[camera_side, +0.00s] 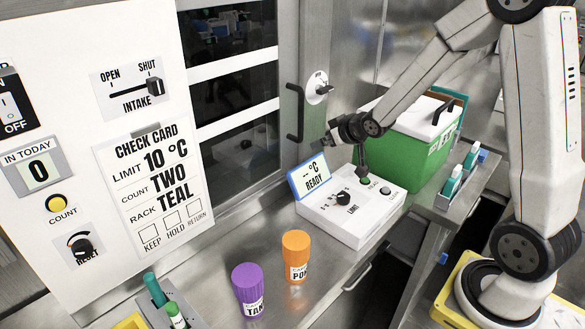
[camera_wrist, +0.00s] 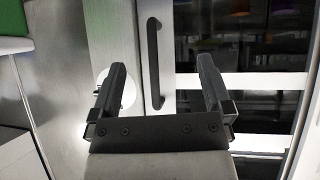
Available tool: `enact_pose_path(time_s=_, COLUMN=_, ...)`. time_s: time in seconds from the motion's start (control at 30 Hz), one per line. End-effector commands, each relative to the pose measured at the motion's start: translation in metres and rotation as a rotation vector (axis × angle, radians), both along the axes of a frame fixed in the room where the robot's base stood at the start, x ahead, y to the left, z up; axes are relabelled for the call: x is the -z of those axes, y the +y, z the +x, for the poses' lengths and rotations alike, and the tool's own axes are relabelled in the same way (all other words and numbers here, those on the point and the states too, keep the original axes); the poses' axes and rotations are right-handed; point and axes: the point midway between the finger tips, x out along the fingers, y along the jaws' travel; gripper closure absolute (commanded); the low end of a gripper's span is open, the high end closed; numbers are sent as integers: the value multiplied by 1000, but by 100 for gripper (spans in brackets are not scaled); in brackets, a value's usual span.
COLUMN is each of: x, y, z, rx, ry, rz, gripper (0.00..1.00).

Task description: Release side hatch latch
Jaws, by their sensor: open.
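The side hatch latch (camera_side: 319,88) is a white round plate with a black lever on the metal wall right of the hatch. In the side view the lever points right. In the wrist view the latch plate (camera_wrist: 101,76) is mostly hidden behind my left finger. A black upright handle (camera_side: 294,112) is on the hatch edge, left of the latch. In the wrist view this handle (camera_wrist: 153,65) shows between and beyond my fingers. My gripper (camera_side: 330,138) is open and empty, below and in front of the latch, touching neither as far as I can tell.
A white console (camera_side: 365,218) with a blue-framed display (camera_side: 309,176) stands below my gripper. A green cool box (camera_side: 424,145) is to the right. A check card (camera_side: 150,180) hangs left.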

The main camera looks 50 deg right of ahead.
Motion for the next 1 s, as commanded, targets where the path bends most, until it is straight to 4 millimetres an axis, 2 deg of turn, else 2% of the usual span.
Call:
enact_pose_path(time_s=0.03, x=-4, y=-16, z=10, rx=5, ry=-56, rz=-5, gripper=0)
enact_pose_path(time_s=0.2, x=-21, y=-60, z=38, rx=-15, ry=-252, rz=-17, gripper=0)
enact_pose_path(time_s=0.33, x=-32, y=-92, z=50, rx=-45, ry=-393, rz=-17, gripper=0)
enact_pose_path(time_s=0.5, x=-44, y=-125, z=54, rx=-96, ry=-544, rz=-9, gripper=0)
enact_pose_path(time_s=0.7, x=-50, y=-144, z=51, rx=-140, ry=-638, rz=0, gripper=0)
enact_pose_path(time_s=1.0, x=-52, y=-146, z=51, rx=-150, ry=-655, rz=3, gripper=0)
